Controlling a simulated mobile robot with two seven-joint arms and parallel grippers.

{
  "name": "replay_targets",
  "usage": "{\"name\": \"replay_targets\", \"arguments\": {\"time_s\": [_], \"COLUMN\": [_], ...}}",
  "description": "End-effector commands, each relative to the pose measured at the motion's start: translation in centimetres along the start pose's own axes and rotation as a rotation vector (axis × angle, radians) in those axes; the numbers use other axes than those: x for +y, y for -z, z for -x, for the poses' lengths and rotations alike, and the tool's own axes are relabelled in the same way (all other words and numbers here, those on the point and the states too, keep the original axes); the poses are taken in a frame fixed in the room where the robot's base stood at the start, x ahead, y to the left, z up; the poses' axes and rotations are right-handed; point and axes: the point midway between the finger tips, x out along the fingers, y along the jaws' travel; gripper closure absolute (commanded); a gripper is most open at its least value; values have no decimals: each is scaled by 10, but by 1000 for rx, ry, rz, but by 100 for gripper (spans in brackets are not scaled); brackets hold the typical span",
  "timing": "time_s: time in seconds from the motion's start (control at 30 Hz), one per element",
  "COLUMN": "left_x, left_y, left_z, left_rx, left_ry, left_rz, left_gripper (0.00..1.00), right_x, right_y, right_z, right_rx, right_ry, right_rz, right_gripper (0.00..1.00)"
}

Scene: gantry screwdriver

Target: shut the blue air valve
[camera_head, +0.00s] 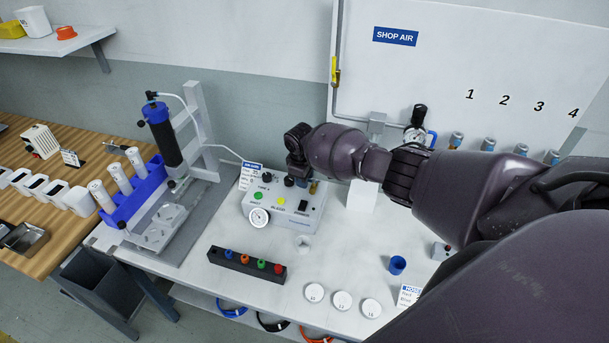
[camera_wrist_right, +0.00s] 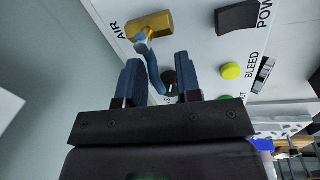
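The blue air valve's lever (camera_wrist_right: 154,68) shows in the right wrist view. It bends down from a brass valve body (camera_wrist_right: 150,25) next to the word AIR on the control box. My right gripper (camera_wrist_right: 160,80) is open, its two dark blue fingers apart. The lever's lower part shows between the fingers, nearer the left one; I cannot tell whether they touch. In the head view my right arm reaches in from the right, with its wrist over the back of the control box (camera_head: 282,212). A small brass part (camera_head: 313,187) shows there; the lever is hidden. My left gripper is not in view.
The box carries a green button (camera_head: 258,196), a yellow button (camera_head: 281,200), a black switch (camera_head: 303,205) and a gauge (camera_head: 259,217). A black bit holder (camera_head: 246,265) and white round lids (camera_head: 342,300) lie in front. A screwdriver gantry (camera_head: 203,135) stands left.

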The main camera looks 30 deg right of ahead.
Motion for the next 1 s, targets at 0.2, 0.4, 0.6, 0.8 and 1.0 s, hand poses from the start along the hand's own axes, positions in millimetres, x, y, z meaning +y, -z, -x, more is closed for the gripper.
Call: {"name": "replay_targets", "arguments": {"time_s": [0.2, 0.4, 0.6, 0.8, 1.0], "left_x": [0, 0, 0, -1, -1], "left_y": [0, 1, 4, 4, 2], "left_z": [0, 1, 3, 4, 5], "left_rx": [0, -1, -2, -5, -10], "left_ry": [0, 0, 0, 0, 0], "left_rz": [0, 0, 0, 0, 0], "left_gripper": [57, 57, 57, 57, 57], "right_x": [3, 5, 4, 4, 3], "right_y": [1, 2, 1, 2, 1], "right_z": [3, 9, 32, 66, 95], "right_rx": [5, 8, 8, 9, 6], "right_ry": [-6, -8, -8, -9, -7], "right_rz": [0, 0, 2, 1, 1], "right_gripper": [63, 63, 63, 63, 63]}}
